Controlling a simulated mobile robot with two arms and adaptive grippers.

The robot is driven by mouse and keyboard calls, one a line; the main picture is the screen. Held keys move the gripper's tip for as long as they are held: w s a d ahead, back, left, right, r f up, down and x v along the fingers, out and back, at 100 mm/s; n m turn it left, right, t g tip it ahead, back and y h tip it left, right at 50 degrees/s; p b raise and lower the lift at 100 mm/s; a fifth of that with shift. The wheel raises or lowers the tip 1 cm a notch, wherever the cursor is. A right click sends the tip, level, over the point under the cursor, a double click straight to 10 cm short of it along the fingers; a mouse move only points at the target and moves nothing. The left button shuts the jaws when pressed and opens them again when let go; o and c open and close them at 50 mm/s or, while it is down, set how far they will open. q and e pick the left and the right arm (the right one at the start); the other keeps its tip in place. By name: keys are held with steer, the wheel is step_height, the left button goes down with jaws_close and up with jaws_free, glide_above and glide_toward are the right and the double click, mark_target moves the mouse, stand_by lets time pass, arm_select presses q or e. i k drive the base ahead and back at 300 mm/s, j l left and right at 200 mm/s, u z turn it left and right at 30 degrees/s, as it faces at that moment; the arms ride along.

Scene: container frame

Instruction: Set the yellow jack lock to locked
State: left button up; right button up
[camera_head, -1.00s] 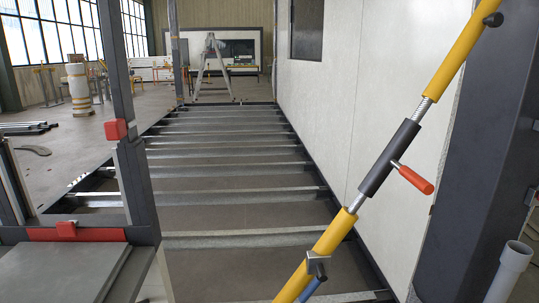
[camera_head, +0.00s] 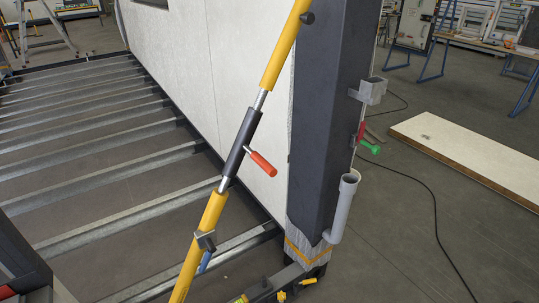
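The yellow jack (camera_head: 280,45) runs diagonally from the lower left up to the right, in front of the white wall panel. Its middle is a dark sleeve (camera_head: 241,142) with threaded rod at both ends. A handle with a red-orange grip (camera_head: 263,163) sticks out from the sleeve to the lower right. On the lower yellow tube sits a metal bracket (camera_head: 206,240) with a blue lever (camera_head: 205,262) pointing down. I cannot tell whether this is the lock or how it is set. A dark knob (camera_head: 307,18) is on the upper tube.
A dark upright post (camera_head: 335,110) stands right of the jack, with a grey pipe (camera_head: 343,208) and a green-handled part (camera_head: 369,146) on it. A floor frame with metal joists (camera_head: 110,152) lies left. A pale board (camera_head: 470,150) and a black cable lie on the open floor at right.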

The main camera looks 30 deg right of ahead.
mark_target(311, 281)
steer(key=i+l+z, duration=0.15)
steer(key=z, duration=0.25)
steer(key=i+l+z, duration=0.1)
steer(key=i+z, duration=0.15)
steer(key=z, duration=0.2)
steer(key=i+z, duration=0.25)
steer(key=z, duration=0.15)
